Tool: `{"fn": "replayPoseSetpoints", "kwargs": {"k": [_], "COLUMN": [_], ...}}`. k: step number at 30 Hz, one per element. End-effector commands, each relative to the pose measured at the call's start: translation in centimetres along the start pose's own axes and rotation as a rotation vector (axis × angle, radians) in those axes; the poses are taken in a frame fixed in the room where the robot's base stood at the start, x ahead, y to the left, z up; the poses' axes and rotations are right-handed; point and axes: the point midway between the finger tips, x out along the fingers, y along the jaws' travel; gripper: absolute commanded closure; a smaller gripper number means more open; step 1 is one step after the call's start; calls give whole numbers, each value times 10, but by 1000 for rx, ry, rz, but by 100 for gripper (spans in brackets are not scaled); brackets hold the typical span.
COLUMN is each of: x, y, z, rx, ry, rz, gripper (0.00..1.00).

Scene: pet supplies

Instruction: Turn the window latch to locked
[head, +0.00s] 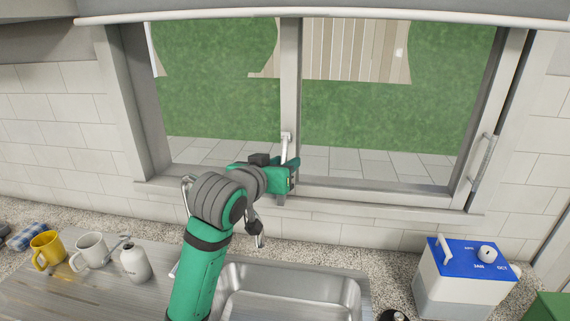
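The window latch (286,141) is a small pale lever on the lower part of the window's central upright (290,75). It stands roughly upright, and its lower end is hidden behind my gripper. My green gripper (293,174) is at the foot of that upright, just below the visible part of the latch. I cannot tell whether the fingers touch the latch, or whether they are open or shut.
A steel sink (295,277) lies below the window. A yellow mug (46,250), a white mug (91,250) and a white bottle (135,262) stand at the left. A blue-topped white box (465,285) stands at the right. A pull handle (482,170) is on the right window frame.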

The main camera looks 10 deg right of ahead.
Motion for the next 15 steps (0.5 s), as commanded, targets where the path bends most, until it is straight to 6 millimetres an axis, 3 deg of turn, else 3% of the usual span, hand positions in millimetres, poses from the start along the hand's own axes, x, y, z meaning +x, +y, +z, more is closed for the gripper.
{"fn": "replayPoseSetpoints", "kwargs": {"k": [10, 15], "x": [-2, -20], "y": [0, 0], "z": [0, 0], "rx": [-1, -1], "ry": [-1, 1], "rz": [0, 0], "gripper": [69, 69]}}
